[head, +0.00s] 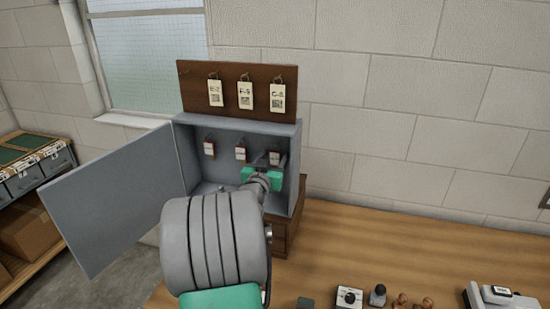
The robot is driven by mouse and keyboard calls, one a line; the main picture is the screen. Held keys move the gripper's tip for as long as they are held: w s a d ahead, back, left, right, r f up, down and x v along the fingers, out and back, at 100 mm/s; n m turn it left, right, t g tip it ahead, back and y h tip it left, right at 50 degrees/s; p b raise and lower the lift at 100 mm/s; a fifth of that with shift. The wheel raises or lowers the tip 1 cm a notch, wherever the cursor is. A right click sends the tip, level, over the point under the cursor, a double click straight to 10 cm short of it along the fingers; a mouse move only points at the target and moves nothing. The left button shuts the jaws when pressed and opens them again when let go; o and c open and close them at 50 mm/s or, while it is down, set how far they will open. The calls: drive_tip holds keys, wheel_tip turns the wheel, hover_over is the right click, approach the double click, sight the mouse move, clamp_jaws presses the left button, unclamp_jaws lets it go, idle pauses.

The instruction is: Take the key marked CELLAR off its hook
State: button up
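An open grey key cabinet (235,125) stands at the left end of the wooden table. Three small white tags with reddish edges hang inside it: a left tag (209,149), a middle tag (240,153) and a right tag (274,158). Their writing is too small to read, so I cannot tell which is CELLAR. My gripper (268,167), with green parts, is inside the cabinet at the right tag. My arm hides much of it, and I cannot tell whether its fingers are closed or touch the tag.
The cabinet door (110,195) is swung open to the left. A dark board (190,88) with three larger paper tags is above the cabinet. Small items, including a white-faced box (349,297), lie along the table's front. The table's right middle (400,245) is clear.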

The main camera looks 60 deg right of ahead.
clamp_jaws()
idle(0.3)
drive_tip(key=shift+r+b, duration=0.15)
drive_tip(key=shift+b, duration=0.3)
drive_tip(key=s+a+b, duration=0.2)
drive_tip(key=a+b, duration=0.3)
drive_tip(key=a, duration=1.2)
drive_tip(key=shift+s+a+r, duration=0.15)
drive_tip(key=shift+s+a, duration=0.25)
drive_tip(key=shift+r, duration=0.15)
drive_tip(key=shift+r, duration=0.3)
